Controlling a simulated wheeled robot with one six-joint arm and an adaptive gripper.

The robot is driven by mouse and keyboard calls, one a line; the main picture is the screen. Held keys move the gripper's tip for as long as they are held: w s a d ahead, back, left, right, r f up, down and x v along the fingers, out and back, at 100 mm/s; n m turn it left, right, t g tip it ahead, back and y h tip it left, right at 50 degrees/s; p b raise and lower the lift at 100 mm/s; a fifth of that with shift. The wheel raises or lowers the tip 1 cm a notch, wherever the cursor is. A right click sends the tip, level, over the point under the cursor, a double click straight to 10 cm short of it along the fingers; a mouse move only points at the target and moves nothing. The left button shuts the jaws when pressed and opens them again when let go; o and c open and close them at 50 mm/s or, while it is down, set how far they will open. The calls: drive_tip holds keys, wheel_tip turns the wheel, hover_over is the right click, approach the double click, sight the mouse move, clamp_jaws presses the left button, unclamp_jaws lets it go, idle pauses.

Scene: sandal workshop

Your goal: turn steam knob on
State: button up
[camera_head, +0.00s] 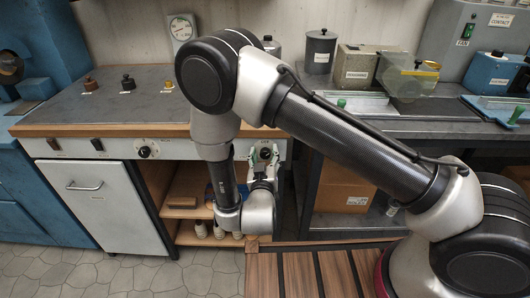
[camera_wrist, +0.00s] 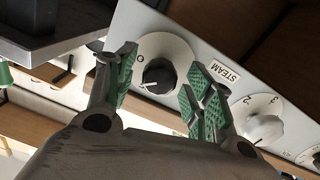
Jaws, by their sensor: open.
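The black steam knob (camera_wrist: 158,77) sits on a round white dial on the light panel in the wrist view. A STEAM label (camera_wrist: 225,71) is beside it. A white pointer mark on the knob points left, slightly down in the picture. My gripper (camera_wrist: 162,80) is open, with its green-padded fingers on either side of the knob. I cannot tell whether either finger touches it. In the head view, my gripper (camera_head: 263,163) is at the panel under the bench edge and largely covers the knob there.
A white knob (camera_wrist: 265,129) on a numbered dial lies just right of my right finger, with another dial beyond. Another black knob (camera_head: 144,152) is farther left on the panel. A shelf with wooden pieces (camera_head: 187,190) is below. The bench top (camera_head: 140,105) overhangs the panel.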

drive_tip(key=c, duration=1)
drive_tip(key=shift+c, duration=0.2)
drive_tip(key=shift+m, duration=0.4)
drive_tip(key=m, duration=0.3)
drive_tip(key=shift+m, duration=1.8)
drive_tip(key=shift+d+m, duration=0.1)
drive_tip(key=shift+m, duration=0.2)
drive_tip(key=o, duration=1)
drive_tip(key=shift+o, duration=0.2)
